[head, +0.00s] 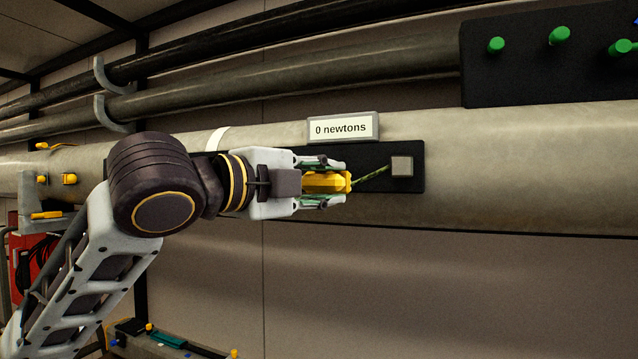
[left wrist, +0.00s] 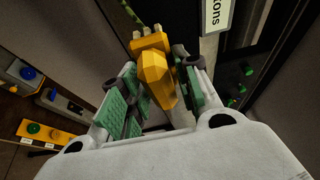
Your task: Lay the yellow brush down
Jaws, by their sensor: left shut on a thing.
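The yellow brush (head: 327,182) is in my left gripper (head: 335,182), which is shut on it. In the left wrist view the brush (left wrist: 154,75) shows as a faceted yellow body with a wider head at its far end, between the green pads of the gripper (left wrist: 152,95). A thin green cord (head: 371,177) runs from the brush's end to a grey block (head: 402,167) on a black panel (head: 412,185). The brush is in front of this panel; I cannot tell whether they touch. My right gripper is not in view.
The panel sits on a thick horizontal spar (head: 530,170). A "0 newtons" display (head: 343,128) stands just above the gripper. A dark board with green pegs (head: 548,70) is at upper right. Small yellow items (head: 69,179) sit on the spar at far left. Below the spar is open space.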

